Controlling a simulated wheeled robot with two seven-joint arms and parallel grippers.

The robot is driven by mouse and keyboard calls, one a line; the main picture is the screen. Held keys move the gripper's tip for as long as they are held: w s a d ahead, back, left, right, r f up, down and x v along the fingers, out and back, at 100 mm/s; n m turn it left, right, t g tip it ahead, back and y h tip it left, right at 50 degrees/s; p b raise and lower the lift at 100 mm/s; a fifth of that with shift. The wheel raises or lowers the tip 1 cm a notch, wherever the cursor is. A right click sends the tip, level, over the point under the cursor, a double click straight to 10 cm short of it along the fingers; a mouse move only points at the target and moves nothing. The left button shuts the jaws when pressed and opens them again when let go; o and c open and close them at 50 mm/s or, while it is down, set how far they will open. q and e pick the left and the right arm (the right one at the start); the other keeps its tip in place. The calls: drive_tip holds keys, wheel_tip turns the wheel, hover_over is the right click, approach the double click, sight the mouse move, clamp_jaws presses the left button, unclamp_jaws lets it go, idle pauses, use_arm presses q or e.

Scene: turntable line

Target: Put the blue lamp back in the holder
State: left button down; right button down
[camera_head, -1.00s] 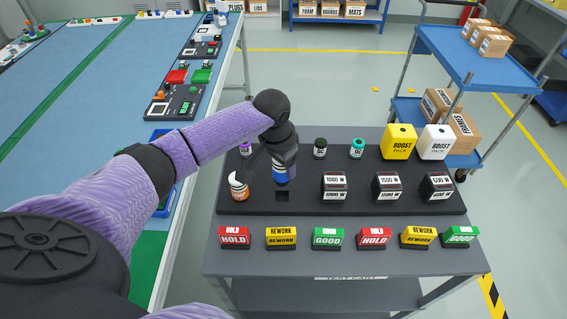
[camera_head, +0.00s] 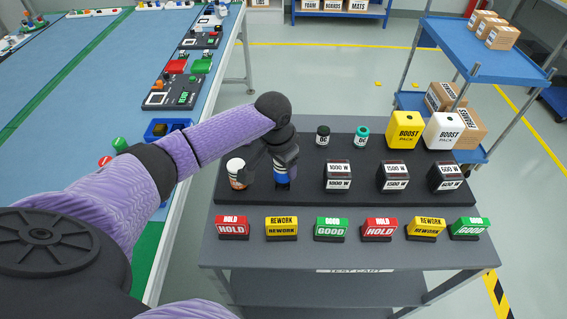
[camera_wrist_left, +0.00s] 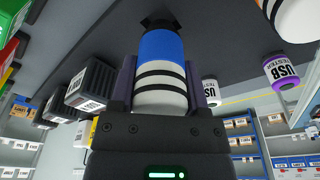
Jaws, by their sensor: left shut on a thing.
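The blue lamp (camera_head: 281,184) is upright in my left gripper (camera_head: 284,160), at the black holder tray (camera_head: 400,199). In the left wrist view the lamp (camera_wrist_left: 160,62) is blue and white with dark bands. The gripper's fingers (camera_wrist_left: 160,88) are shut on its sides. The lamp's blue end is at a dark square socket (camera_wrist_left: 158,19) in the tray. I cannot tell how deep it sits. In the head view the lamp and gripper hide this socket. My right gripper is not in view.
An orange and white lamp (camera_head: 236,171) stands close left of the gripper. Black wattage blocks (camera_head: 338,175) stand to the right, with small dark (camera_head: 323,136) and teal (camera_head: 362,136) cylinders behind. Coloured sign blocks (camera_head: 282,228) line the cart's front.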

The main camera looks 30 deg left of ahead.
use_arm(q)
drive_tip(key=shift+f+b, duration=0.35)
drive_tip(key=shift+f, duration=0.95)
unclamp_jaws()
